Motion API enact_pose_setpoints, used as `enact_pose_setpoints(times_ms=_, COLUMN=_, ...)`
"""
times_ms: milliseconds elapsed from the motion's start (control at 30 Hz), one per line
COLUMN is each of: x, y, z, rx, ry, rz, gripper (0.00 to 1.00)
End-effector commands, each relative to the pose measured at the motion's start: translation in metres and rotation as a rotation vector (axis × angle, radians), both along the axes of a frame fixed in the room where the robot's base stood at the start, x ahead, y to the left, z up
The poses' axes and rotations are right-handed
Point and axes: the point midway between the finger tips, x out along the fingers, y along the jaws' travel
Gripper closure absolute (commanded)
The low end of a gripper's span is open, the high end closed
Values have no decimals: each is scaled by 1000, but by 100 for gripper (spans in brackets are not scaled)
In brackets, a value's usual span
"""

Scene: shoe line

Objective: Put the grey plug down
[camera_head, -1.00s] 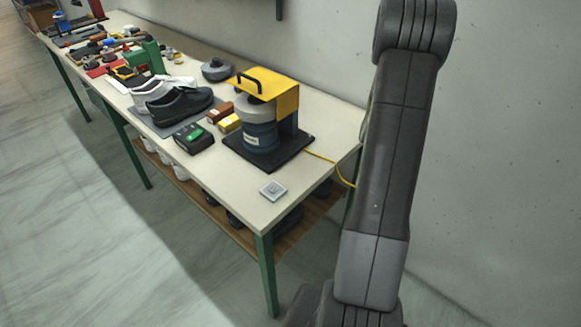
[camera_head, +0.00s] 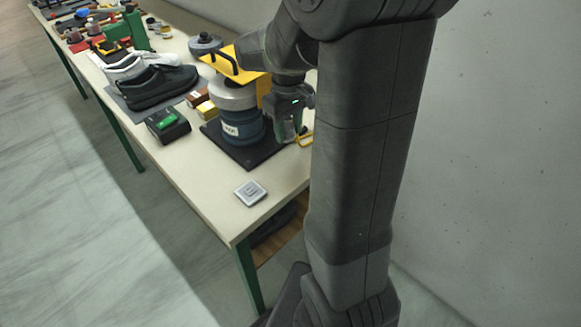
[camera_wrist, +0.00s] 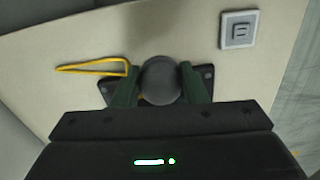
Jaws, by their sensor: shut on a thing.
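The grey plug (camera_wrist: 160,81) is a rounded dark-grey body in the wrist view, between the two green fingers of my gripper (camera_wrist: 160,88). My gripper is shut on it. How high the plug is above the bench is hard to tell.
A small square grey plate (camera_head: 250,193) lies near the bench's front corner; it also shows in the wrist view (camera_wrist: 239,30). The machine's black base (camera_head: 245,152) is beside my gripper. Bare bench (camera_head: 210,180) surrounds the plate.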

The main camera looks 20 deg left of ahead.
Motion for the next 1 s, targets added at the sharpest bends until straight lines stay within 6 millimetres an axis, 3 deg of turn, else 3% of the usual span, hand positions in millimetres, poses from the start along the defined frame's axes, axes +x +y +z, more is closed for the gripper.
enact_pose_setpoints(times_ms=33, x=1, y=0, z=-8, rx=4, ry=-3, rz=-31, gripper=100)
enact_pose_setpoints(times_ms=400, x=-3, y=-4, z=-7, rx=-3, ry=1, rz=-203, gripper=100)
enact_pose_setpoints(times_ms=700, x=-3, y=-5, z=-56, rx=-6, ry=4, rz=-211, gripper=100)
enact_pose_setpoints(times_ms=1000, x=-3, y=-4, z=-92, rx=-6, ry=4, rz=-211, gripper=100)
